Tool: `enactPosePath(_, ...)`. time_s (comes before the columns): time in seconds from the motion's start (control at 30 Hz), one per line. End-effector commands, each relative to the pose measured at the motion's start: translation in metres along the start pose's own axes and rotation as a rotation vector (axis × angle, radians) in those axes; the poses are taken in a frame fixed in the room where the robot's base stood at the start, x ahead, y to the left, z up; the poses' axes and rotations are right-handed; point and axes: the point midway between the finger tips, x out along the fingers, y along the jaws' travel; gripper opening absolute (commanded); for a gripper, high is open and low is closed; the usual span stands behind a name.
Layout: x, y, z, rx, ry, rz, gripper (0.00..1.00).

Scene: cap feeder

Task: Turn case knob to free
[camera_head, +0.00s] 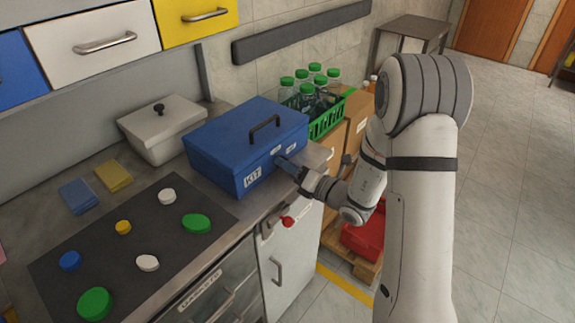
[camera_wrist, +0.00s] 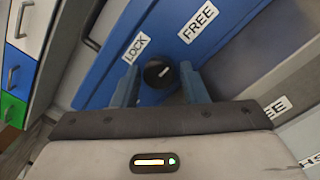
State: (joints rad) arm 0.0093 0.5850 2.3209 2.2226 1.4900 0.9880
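The blue case (camera_head: 230,140) with a black top handle and a KIT label stands on the counter in the head view. Its front also fills the upper middle of the wrist view (camera_wrist: 180,25). The round black case knob (camera_wrist: 158,73) has a white pointer mark and sits below and between the LOCK label (camera_wrist: 134,48) and the FREE label (camera_wrist: 198,22). My gripper (camera_wrist: 158,88) has its two blue fingers apart, one on each side of the knob, with gaps visible. In the head view my gripper (camera_head: 290,167) is at the case front and hides the knob.
A lidded grey container (camera_head: 160,130) stands behind the case on the left. A dark mat (camera_head: 120,255) holds several coloured caps. A red knob (camera_head: 288,221) is on the cabinet front below my gripper. A green crate (camera_head: 328,121) of bottles stands right of the case.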

Motion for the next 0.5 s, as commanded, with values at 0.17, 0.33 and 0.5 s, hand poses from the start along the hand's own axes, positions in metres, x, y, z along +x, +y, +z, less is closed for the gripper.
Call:
enactPosePath(0.17, -0.027, -0.001, 0.001, 0.001, -0.004, -0.004, 0.39)
enactPosePath(0.33, -0.056, -0.002, 0.001, 0.001, -0.004, -0.004, 0.39)
enactPosePath(0.5, -0.071, -0.001, 0.001, -0.001, -0.003, -0.001, 0.39)
